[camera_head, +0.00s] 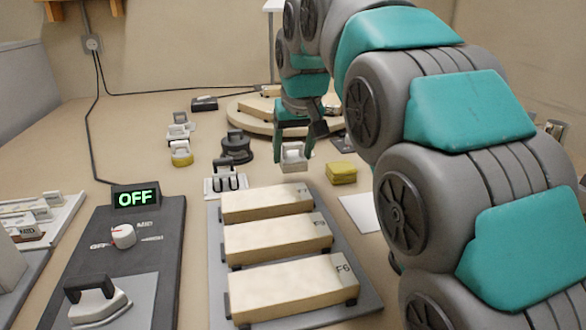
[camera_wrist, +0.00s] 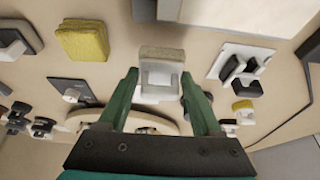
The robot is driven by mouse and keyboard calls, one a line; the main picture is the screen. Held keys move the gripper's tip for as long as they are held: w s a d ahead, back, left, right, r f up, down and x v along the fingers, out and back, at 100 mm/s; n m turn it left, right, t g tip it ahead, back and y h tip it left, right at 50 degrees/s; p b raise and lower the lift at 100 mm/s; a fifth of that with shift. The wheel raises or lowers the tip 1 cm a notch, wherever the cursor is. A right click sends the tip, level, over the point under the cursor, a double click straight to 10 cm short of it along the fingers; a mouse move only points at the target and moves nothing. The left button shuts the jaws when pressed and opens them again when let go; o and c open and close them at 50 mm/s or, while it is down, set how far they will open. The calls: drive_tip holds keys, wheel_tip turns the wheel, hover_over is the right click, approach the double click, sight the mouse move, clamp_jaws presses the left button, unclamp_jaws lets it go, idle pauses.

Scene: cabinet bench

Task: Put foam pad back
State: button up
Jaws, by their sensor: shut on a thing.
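My gripper (camera_head: 293,155) is shut on a small light block with a white handle and a grey pad, which I take to be the foam pad (camera_head: 292,162). In the wrist view the foam pad (camera_wrist: 161,59) sits between my two green fingers (camera_wrist: 160,88), with its grey pad side away from the palm. It is beyond the far end of the row of beige blocks, left of the yellow sponge (camera_head: 341,172). Whether its underside touches the bench is not clear.
A white plate with dark slots (camera_head: 210,189) is to its left. A black round-based object (camera_head: 237,147) and a yellow-based, white-handled piece (camera_head: 181,156) stand farther left. A round wooden stand (camera_head: 245,121) is behind. Beige blocks (camera_head: 285,288) lie on a grey tray in front.

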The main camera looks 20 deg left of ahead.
sight(295, 159)
drive_tip(key=shift+f, duration=2)
drive_tip(key=shift+f, duration=0.2)
drive_tip(key=o, duration=1.3)
drive_tip(key=shift+r, duration=0.15)
drive_tip(key=shift+v, duration=6.05)
